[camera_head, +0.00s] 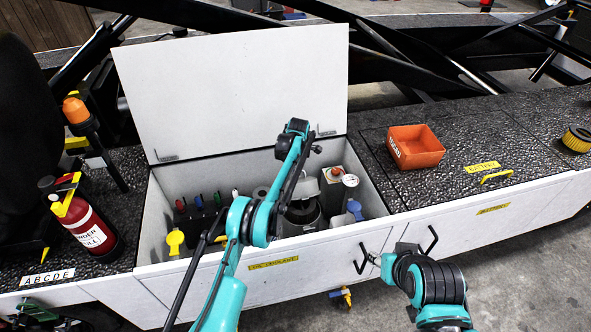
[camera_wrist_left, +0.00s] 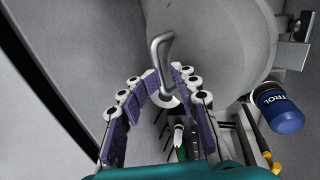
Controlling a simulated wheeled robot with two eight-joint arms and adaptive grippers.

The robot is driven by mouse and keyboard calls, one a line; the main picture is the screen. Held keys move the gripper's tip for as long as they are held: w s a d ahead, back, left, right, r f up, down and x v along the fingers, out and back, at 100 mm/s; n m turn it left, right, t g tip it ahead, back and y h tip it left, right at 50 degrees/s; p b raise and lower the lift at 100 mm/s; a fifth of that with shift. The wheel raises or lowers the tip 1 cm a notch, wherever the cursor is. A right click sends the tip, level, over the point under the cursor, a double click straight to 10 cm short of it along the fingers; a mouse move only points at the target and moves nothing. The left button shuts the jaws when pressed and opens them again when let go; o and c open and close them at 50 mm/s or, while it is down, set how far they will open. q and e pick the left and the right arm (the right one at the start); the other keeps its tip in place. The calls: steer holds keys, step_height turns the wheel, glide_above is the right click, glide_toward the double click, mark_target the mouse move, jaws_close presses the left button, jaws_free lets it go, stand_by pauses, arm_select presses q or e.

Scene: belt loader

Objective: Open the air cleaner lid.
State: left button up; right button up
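The air cleaner (camera_head: 302,220) looks like a dark grey cylinder inside the open white compartment, partly hidden by my left arm. A lighter grey round piece above it looks like its lid (camera_head: 308,188); I cannot tell how far it is tilted. In the left wrist view the large grey round surface (camera_wrist_left: 222,45) carries a bent metal handle (camera_wrist_left: 160,55). My left gripper (camera_wrist_left: 165,82) has its fingers apart, one on each side of the handle's lower end; contact is unclear. My right gripper (camera_head: 378,260) is beside a black door handle (camera_head: 363,259) on the front panel; its fingers are unclear.
The compartment's white cover (camera_head: 235,85) stands raised behind. Yellow (camera_head: 175,241) and blue (camera_head: 354,209) items flank the air cleaner inside. A fire extinguisher (camera_head: 88,228) stands left. An orange tray (camera_head: 416,147) lies on the right deck. A blue container (camera_wrist_left: 278,112) shows in the wrist view.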

arm_select(q)
steer(key=shift+w+f, duration=0.15)
step_height(320, 180, up, 12)
steer(key=s, duration=0.2)
steer(key=shift+s+d, duration=0.25)
steer(key=shift+d, duration=0.05)
steer(key=shift+c, duration=0.3)
